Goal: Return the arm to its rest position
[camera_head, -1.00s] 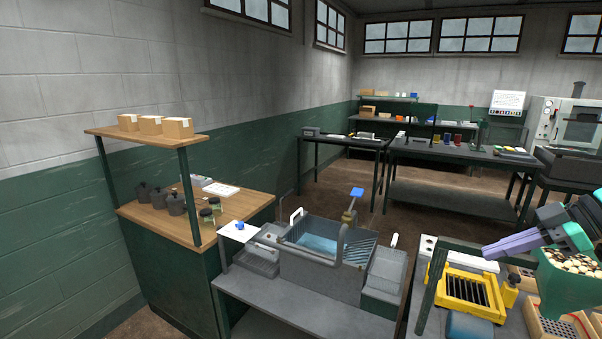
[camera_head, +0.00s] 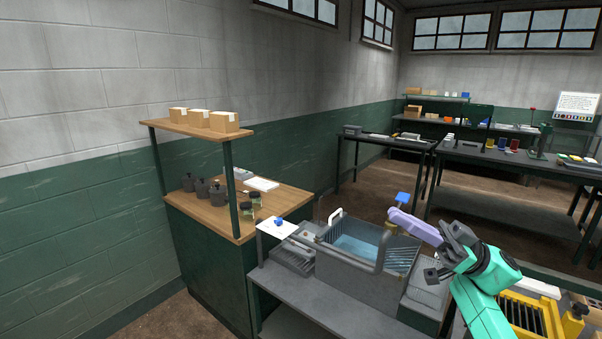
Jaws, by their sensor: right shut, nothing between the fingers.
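My right gripper (camera_head: 396,216) has pale purple fingers, closed together and empty. It points left, in front of the right end of the grey basin unit (camera_head: 345,274) in the picture. My teal right arm rises to it from the lower right and hides part of the bench there. The gripper appears to be in the air; its exact height over the basin cannot be told. My left gripper is out of view.
A yellow frame (camera_head: 549,318) stands at the lower right, partly behind my arm. A wooden counter (camera_head: 285,203) with dark pots and a shelf of boxes (camera_head: 224,121) stands left. Dark worktables (camera_head: 478,158) stand farther back. Brown floor is clear between them.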

